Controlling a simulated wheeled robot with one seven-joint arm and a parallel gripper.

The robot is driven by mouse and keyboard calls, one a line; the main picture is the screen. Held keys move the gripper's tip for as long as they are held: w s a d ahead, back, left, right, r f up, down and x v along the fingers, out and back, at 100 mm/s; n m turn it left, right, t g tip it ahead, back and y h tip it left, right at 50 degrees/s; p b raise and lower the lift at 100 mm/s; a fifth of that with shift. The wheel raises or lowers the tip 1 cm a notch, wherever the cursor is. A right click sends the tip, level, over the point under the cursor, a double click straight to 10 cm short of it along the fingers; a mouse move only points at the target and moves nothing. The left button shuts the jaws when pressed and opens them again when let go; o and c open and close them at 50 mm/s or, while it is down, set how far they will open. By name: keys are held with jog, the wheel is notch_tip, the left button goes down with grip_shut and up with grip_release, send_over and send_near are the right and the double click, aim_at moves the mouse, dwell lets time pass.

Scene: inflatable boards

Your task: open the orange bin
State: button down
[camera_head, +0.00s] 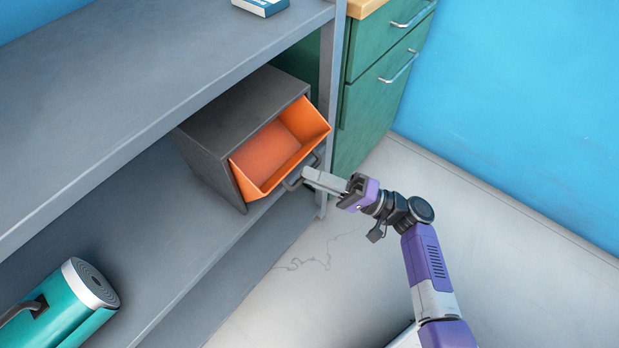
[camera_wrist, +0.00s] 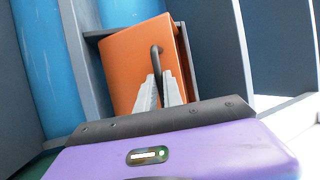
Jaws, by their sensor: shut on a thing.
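The orange bin (camera_head: 268,156) sits in a dark grey housing (camera_head: 238,108) on the lower shelf, in the head view. Its front is tilted outward, and its empty orange inside shows from above. A dark bar handle (camera_head: 292,184) is on its front. My gripper (camera_head: 309,176) is at this handle, shut on it. In the wrist view the orange front (camera_wrist: 130,62) fills the upper middle, with the dark handle (camera_wrist: 155,62) running down between the pale fingers of my gripper (camera_wrist: 159,90). The fingertips partly hide the handle.
The grey upper shelf (camera_head: 130,90) overhangs the housing. A shelf post (camera_head: 331,80) stands close to its right. A green cabinet (camera_head: 375,95) is behind. A teal cylinder (camera_head: 75,308) lies on the lower shelf at left. The floor (camera_head: 480,260) at right is clear.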

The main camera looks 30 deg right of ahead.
jog(key=shift+s+f+b, duration=0.2)
jog(key=shift+f+b, duration=0.15)
jog(key=shift+f, duration=0.35)
jog(key=c, duration=1.5)
grip_release()
jog(key=shift+d, duration=0.1)
jog(key=v, duration=0.8)
